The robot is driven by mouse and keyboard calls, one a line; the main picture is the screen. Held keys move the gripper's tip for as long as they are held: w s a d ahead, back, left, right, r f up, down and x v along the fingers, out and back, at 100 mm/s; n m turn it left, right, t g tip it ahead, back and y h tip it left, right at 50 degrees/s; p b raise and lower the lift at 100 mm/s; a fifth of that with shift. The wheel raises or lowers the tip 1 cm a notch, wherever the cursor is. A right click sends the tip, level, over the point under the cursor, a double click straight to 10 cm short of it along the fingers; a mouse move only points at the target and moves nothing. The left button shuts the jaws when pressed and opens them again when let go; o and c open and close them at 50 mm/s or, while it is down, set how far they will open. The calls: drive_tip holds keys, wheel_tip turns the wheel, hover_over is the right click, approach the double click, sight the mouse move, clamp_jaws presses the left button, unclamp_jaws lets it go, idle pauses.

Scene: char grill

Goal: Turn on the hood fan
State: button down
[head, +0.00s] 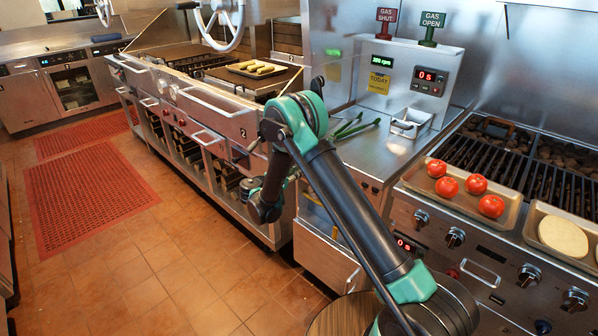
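No hood or hood fan switch can be made out in the head view. A steel control box (408,78) with a red lit display and small buttons stands against the back wall, but I cannot tell whether it works a fan. My arm reaches up from the lower right, bends at the elbow, and hangs down in front of the middle counter. My gripper (252,188) is at its lower end, small and dark, far below and left of the control box. Its fingers are too unclear to tell whether they are open or shut.
Red "GAS SHUT" (385,22) and green "GAS OPEN" (430,28) controls stand above the box. The char grill (560,185) on the right has front knobs, and a tray with tomatoes (476,184). Green onions (355,127) lie on the counter.

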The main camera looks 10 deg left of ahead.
drive_tip(key=c, duration=1.3)
unclamp_jaws()
drive_tip(key=v, duration=1.2)
drive_tip(key=shift+a+f, duration=0.1)
drive_tip(key=shift+a, duration=0.05)
